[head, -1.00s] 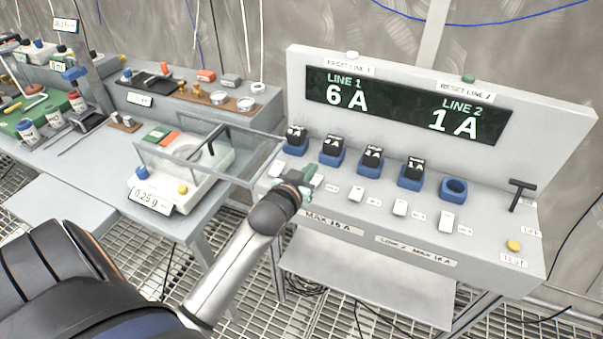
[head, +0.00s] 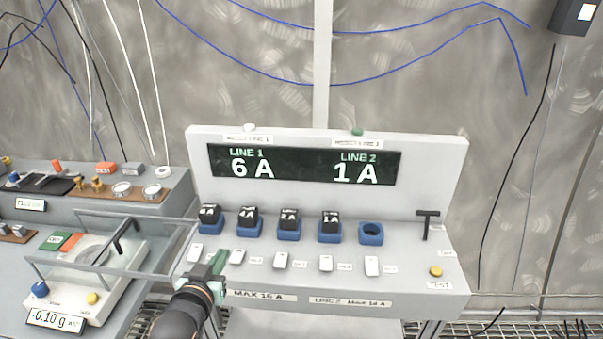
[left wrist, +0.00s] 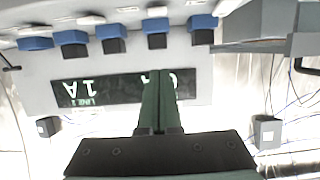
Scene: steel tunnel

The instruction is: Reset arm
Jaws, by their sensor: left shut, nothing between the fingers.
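My left gripper (head: 218,264) is at the front left of the grey control panel (head: 452,190), over its row of white switches. Its green fingers are together and hold nothing; they also show closed in the left wrist view (left wrist: 159,100). The panel's display (head: 305,165) reads LINE 1 6 A and LINE 2 1 A. Several blue sockets carry black blocks, such as the leftmost block (head: 209,213). The rightmost blue socket (head: 371,232) is empty. My right gripper is not in view.
A black T-handle (head: 428,222) and a yellow button (head: 436,271) are at the panel's right. A scale (head: 60,308) reading -0.10 g, with a clear framed cover, stands close to the left. Blue cables (head: 400,82) hang on the metal wall.

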